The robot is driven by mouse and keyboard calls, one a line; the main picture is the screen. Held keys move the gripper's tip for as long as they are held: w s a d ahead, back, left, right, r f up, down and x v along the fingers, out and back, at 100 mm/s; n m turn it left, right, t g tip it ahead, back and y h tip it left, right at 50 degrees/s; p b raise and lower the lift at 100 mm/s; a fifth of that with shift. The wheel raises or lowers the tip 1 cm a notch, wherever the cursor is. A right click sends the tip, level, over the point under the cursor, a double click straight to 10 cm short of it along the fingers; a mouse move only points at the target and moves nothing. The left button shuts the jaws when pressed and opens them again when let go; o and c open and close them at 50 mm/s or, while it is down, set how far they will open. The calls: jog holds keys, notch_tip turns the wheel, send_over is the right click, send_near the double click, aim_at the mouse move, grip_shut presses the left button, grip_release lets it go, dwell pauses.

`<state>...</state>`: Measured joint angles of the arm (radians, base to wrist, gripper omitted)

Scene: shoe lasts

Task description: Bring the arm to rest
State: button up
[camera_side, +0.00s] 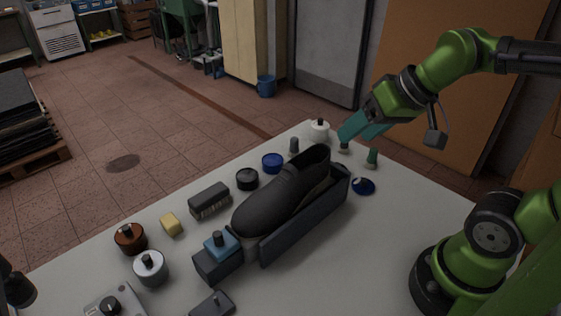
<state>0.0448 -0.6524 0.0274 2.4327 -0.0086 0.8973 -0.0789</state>
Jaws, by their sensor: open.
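My green arm reaches in from the right, and my gripper (350,138) has teal fingers. The fingers are open, tilted down to the left, above the far right part of the table. Just under the fingertips is a small bottle-like item (344,148); I cannot tell whether they touch. A dark shoe (284,190) rests on a dark stand (305,219) in the middle of the table, left of and nearer than my gripper.
The pale table (390,240) is bare at front right. Around the shoe are a white jar (319,131), a green-topped item (372,158), a blue dish (363,186), a blue tin (272,163), a brush (210,200), a yellow block (171,224) and several other jars.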

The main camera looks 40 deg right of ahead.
jog(key=shift+s+a+f+m, duration=0.15)
jog(key=shift+s, duration=0.4)
jog(key=shift+s+a+f+m, duration=0.1)
jog(key=shift+s+a+m, duration=0.05)
jog(key=shift+s, duration=0.35)
